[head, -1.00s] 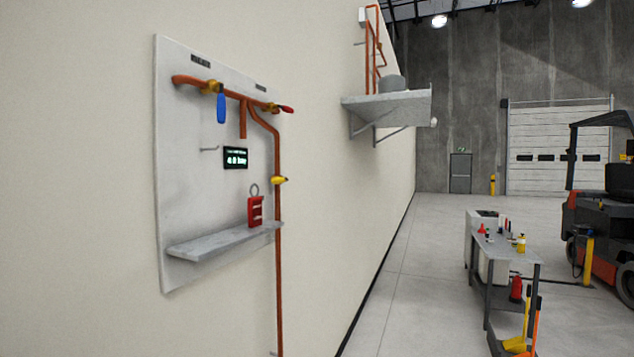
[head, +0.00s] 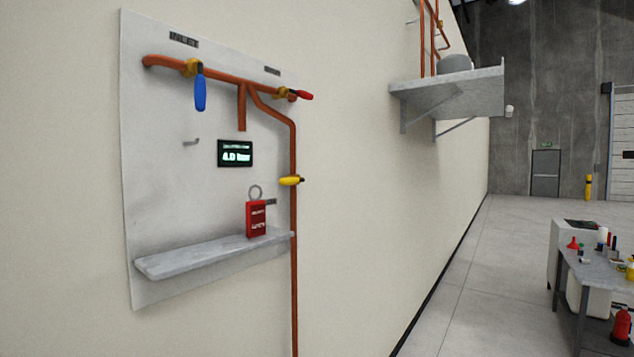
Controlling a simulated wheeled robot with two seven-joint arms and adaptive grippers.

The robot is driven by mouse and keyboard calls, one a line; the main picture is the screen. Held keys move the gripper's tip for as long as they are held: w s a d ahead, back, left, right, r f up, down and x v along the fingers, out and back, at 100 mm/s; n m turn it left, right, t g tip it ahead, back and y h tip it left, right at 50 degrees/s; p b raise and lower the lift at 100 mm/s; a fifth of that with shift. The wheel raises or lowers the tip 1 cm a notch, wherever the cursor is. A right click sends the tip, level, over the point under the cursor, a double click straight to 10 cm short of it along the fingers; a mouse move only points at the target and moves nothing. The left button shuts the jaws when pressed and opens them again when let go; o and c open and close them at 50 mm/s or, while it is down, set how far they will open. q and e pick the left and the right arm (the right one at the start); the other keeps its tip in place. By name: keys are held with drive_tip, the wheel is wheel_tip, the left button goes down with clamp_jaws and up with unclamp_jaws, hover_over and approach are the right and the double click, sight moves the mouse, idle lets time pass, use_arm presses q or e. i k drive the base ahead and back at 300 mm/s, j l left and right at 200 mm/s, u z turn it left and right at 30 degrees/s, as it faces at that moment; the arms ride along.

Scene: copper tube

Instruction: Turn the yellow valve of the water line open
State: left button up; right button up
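The yellow valve (head: 291,181) sits on the vertical copper tube (head: 294,240) at the right edge of a pale wall panel (head: 160,200). Its yellow handle lies roughly sideways, across the tube. A blue-handled valve (head: 200,88) hangs down at the upper left of the tubing, and a red-handled valve (head: 300,95) points right at the upper right. A small display (head: 235,153) on the panel reads about 4.0 bar. Neither of my grippers is in view.
A shelf (head: 215,254) juts from the panel with a red lockout tag or padlock (head: 256,218) on it. A small hook (head: 192,141) is above. Another wall shelf (head: 460,92) stands farther back. A workbench (head: 600,268) is at the right; the floor between is clear.

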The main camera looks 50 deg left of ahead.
sight(287, 181)
drive_tip(key=i+l+u, duration=0.15)
drive_tip(key=i, duration=0.65)
drive_tip(key=i+l+u, duration=0.1)
drive_tip(key=i+u, duration=0.35)
drive_tip(key=i+l+u, duration=0.15)
drive_tip(key=u, duration=0.3)
drive_tip(key=i+l+u, duration=0.6)
drive_tip(key=l+u, duration=0.3)
drive_tip(key=i+l+u, duration=0.2)
drive_tip(key=l+u, duration=0.7)
drive_tip(key=i+j, duration=0.05)
